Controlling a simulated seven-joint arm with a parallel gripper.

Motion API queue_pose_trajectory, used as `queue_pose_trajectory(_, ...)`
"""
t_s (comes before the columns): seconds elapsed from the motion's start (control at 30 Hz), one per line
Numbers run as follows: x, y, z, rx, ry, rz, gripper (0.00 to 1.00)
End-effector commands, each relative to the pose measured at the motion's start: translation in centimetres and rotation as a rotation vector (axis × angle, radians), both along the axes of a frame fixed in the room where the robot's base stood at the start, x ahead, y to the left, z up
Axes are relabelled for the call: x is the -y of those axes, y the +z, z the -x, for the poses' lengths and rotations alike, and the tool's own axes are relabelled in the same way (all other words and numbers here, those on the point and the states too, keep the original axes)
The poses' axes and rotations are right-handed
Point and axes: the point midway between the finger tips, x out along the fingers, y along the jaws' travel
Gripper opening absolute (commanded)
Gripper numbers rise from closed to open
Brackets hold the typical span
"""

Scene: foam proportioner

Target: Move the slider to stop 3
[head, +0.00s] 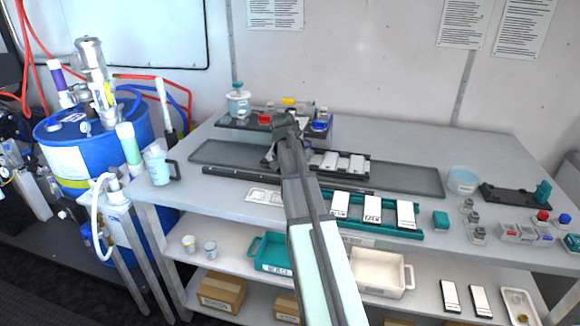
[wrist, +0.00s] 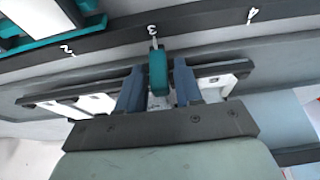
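The slider's teal knob (wrist: 157,72) stands between my gripper's two blue fingers in the wrist view. A thin pale pointer above it meets the dark stop strip (wrist: 105,42) at the mark 3 (wrist: 152,30). The marks 2 (wrist: 67,50) and 4 (wrist: 252,15) lie to either side. My gripper (wrist: 159,85) is open around the knob, with narrow gaps showing on both sides. In the head view the long dark strip (head: 235,177) lies on the bench, and my arm hides the knob and the fingertips.
A black rack (head: 357,168) of white blocks stands close behind the strip. A teal rack (head: 412,232) of white cards is in front, right of my arm. A raised shelf with jars (head: 238,103) is behind.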

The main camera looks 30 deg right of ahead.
Motion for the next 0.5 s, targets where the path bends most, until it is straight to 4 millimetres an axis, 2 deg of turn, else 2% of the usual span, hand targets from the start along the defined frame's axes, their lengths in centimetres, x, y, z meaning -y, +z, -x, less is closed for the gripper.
queue_pose_trajectory(0.1, -0.01, -0.02, 0.02, -0.001, 0.0, -0.001, 0.45)
queue_pose_trajectory(0.37, -0.07, 0.07, 0.1, -0.001, 0.0, -0.001, 0.45)
queue_pose_trajectory(0.5, -0.32, 0.88, 0.36, -0.001, 0.0, -0.001, 0.45)
